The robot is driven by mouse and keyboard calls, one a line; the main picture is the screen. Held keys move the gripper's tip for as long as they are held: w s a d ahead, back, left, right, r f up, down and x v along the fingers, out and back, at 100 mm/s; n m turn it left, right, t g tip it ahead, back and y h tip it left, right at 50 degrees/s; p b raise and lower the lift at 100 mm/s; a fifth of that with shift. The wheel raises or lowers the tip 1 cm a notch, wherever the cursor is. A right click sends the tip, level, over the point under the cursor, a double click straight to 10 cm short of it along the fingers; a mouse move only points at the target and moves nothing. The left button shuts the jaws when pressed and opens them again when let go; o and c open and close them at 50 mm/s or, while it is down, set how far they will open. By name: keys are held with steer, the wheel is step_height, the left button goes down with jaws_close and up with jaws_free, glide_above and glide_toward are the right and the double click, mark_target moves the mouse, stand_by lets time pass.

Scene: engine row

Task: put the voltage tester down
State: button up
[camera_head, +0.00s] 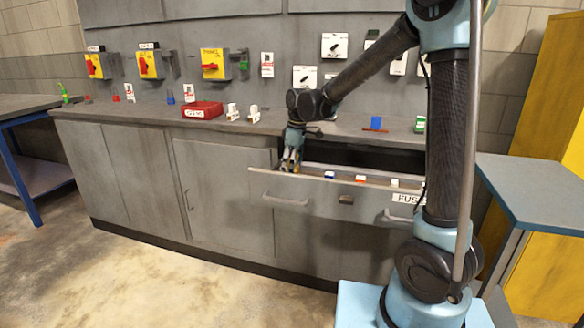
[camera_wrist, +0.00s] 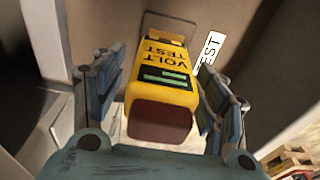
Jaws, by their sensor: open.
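The voltage tester (camera_wrist: 162,85) is yellow with a dark red end and a small green display, marked VOLT TEST. My gripper is open. In the head view my gripper (camera_head: 291,162) reaches down into the left end of the open drawer (camera_head: 285,182). The tester's underside is hidden, so I cannot tell its exact contact with the drawer floor.
A white label reading TEST (camera_wrist: 211,48) lies beside the tester. Several small items, one a blue-and-white piece (camera_head: 330,175), sit farther right in the drawer. A red box (camera_head: 203,110) stands on the countertop (camera_head: 150,112). A grey side table (camera_head: 535,190) is at right.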

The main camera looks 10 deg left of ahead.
steer(key=r, duration=0.4)
steer(key=d+r, duration=0.1)
steer(key=r, duration=0.7)
steer(key=shift+d+r, duration=0.1)
steer(key=shift+d, duration=0.15)
